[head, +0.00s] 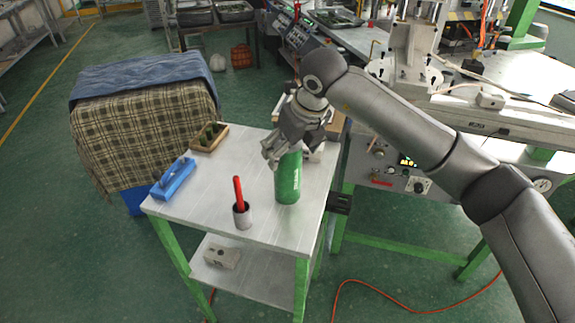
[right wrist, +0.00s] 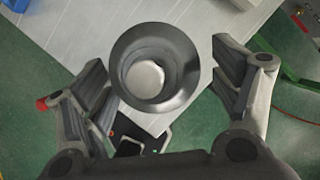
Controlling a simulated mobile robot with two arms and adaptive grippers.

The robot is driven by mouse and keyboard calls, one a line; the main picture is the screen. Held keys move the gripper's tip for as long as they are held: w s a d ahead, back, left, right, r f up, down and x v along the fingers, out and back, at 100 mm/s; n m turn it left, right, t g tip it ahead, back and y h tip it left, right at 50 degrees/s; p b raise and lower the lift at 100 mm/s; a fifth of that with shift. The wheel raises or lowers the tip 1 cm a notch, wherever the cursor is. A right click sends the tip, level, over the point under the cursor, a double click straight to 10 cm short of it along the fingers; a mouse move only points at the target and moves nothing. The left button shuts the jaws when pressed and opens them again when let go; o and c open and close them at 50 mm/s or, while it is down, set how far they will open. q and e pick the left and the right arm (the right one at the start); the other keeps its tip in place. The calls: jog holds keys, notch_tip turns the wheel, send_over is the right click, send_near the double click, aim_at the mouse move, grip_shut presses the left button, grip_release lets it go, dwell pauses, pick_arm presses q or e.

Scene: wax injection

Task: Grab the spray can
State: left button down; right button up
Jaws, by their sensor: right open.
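The green spray can (head: 288,178) stands upright on the small white-topped table (head: 190,212) in the head view. My right gripper (head: 277,150) is above and around its top from the far side. In the right wrist view, the can's round grey top (right wrist: 155,68) shows between the two spread fingers of my right gripper (right wrist: 165,95). Gaps show between the can and the fingers on both sides. The gripper hides the can's top in the head view. My left gripper is not in view.
A grey cup with a red-handled tool (head: 242,215) stands left of the can. A blue tool (head: 173,179) and a wooden holder (head: 209,137) sit at the table's left. A machine bench (head: 470,120) stands to the right. A cloth-covered box (head: 145,125) stands left.

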jog(key=shift+x, duration=1.1)
jog(key=shift+w+a+f, duration=0.1)
jog(key=shift+a+f, duration=0.05)
jog(key=shift+f, duration=0.1)
jog(key=c, duration=0.9)
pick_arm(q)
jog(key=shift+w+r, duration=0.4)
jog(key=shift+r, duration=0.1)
pick_arm(e)
jog(key=c, duration=0.4)
